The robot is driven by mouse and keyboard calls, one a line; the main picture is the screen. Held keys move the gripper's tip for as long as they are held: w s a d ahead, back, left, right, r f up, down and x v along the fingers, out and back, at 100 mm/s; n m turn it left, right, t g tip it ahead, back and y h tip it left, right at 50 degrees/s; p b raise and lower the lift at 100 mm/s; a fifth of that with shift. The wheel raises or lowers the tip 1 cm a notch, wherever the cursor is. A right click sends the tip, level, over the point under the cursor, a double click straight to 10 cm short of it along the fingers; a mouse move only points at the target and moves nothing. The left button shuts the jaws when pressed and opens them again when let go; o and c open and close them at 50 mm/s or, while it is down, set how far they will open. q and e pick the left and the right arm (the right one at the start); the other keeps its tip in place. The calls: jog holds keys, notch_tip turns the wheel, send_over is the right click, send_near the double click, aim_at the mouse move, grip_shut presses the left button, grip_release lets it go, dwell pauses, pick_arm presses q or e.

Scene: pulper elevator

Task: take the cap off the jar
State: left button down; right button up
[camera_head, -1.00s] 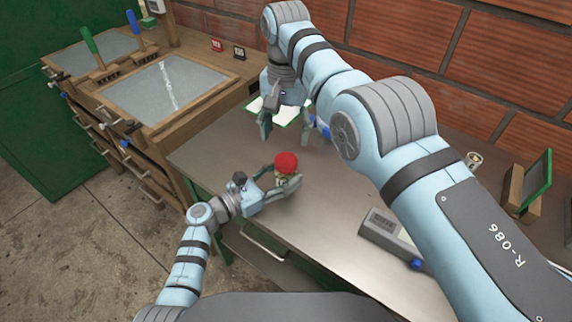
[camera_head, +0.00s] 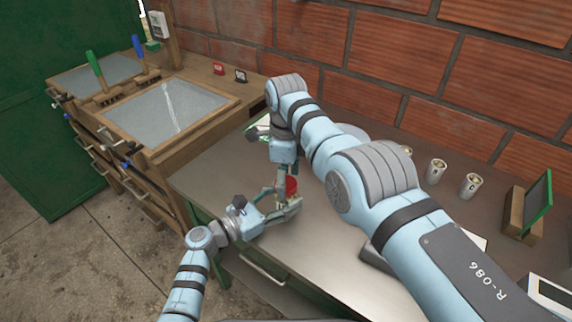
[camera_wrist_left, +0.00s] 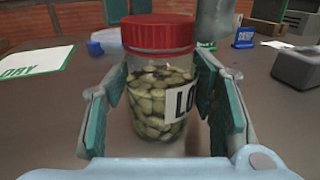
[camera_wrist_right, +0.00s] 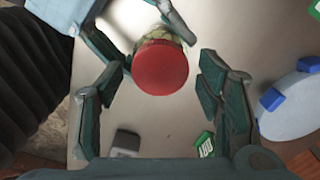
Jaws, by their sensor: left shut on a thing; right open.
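The jar (camera_wrist_left: 160,97) is clear, holds pale beans and carries a white label with dark letters. Its red cap (camera_wrist_left: 158,31) sits on top, and the jar looks upright. My left gripper (camera_wrist_left: 165,115) is shut around the jar's body, one finger on each side. In the head view my left gripper (camera_head: 284,212) holds it at the table's front part. My right gripper (camera_wrist_right: 160,95) is open above the jar, pointing down, its fingers apart on either side of the red cap (camera_wrist_right: 160,66). In the head view my right gripper (camera_head: 284,186) partly hides the cap.
A sheet marked DRY (camera_wrist_left: 34,62) lies on the metal table (camera_head: 225,175). A round white plate with blue blocks (camera_wrist_right: 292,105) is near the right gripper. A grey device (camera_wrist_left: 297,68), metal cans (camera_head: 436,171) and a green-framed stand (camera_head: 534,200) are further right.

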pick_arm(q)
jog(key=shift+s+f, duration=0.15)
jog(key=shift+f, duration=0.2)
pick_arm(e)
jog(key=shift+f, duration=0.15)
jog(key=shift+c, duration=0.4)
